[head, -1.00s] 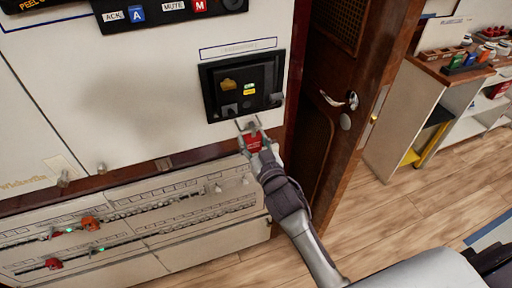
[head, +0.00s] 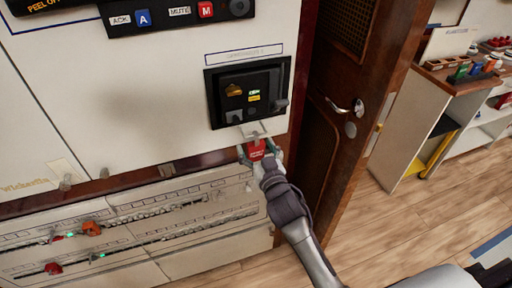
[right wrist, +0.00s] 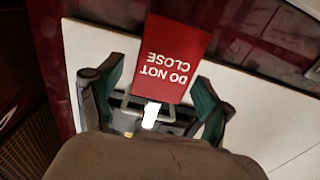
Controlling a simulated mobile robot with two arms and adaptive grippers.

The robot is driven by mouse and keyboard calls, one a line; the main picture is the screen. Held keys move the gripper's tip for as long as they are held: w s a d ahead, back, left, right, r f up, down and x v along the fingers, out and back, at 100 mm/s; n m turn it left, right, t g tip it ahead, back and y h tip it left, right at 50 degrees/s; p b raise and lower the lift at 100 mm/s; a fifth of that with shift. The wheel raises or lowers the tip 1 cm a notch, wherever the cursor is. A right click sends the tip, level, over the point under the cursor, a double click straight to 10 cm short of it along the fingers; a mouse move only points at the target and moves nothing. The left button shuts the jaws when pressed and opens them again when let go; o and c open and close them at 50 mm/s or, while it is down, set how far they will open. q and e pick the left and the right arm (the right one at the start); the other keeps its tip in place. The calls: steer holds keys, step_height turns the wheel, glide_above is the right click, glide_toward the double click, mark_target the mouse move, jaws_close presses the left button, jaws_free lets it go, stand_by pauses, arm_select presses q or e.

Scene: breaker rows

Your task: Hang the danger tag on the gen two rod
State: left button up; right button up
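The red danger tag (head: 256,149) is just below the dark breaker unit on the white panel. In the right wrist view the tag (right wrist: 170,62) reads "DO NOT CLOSE", upside down, with a white strip at its near end. My right gripper (head: 259,154) is around the tag. Its fingers (right wrist: 155,95) stand apart on both sides with gaps to the tag. A pale piece (head: 256,131) shows directly above the tag, below the unit; I cannot tell whether it is the gen two rod or whether the tag hangs on it. My left gripper is out of view.
The breaker unit (head: 248,92) has a yellow handle and lit indicators. Lower switch rows (head: 130,220) carry red and orange clips. A wooden door (head: 345,130) stands close at the right, and a shelf (head: 420,125) is beyond it. The wood floor between is clear.

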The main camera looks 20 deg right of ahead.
steer(key=shift+s, duration=0.1)
steer(key=s, duration=1.1)
steer(key=shift+s+d, duration=0.25)
steer(key=shift+s, duration=0.15)
steer(key=s+f+n+g, duration=0.1)
steer(key=s+f+g, duration=0.25)
steer(key=f, duration=0.85)
steer(key=s+f+g, duration=0.3)
steer(key=s+f, duration=0.1)
steer(key=f, duration=0.9)
steer(key=s+f+n+g, duration=0.1)
steer(key=s+f+g, duration=0.25)
steer(key=f, duration=0.85)
steer(key=s+d+f+g, duration=0.3)
steer(key=s+f, duration=0.5)
steer(key=s, duration=0.6)
steer(key=s+d+f+g, duration=0.3)
steer(key=s+f, duration=0.6)
steer(key=s, duration=0.5)
steer(key=shift+f+g+h, duration=0.2)
steer(key=shift+g+h, duration=0.1)
steer(key=shift+g, duration=0.2)
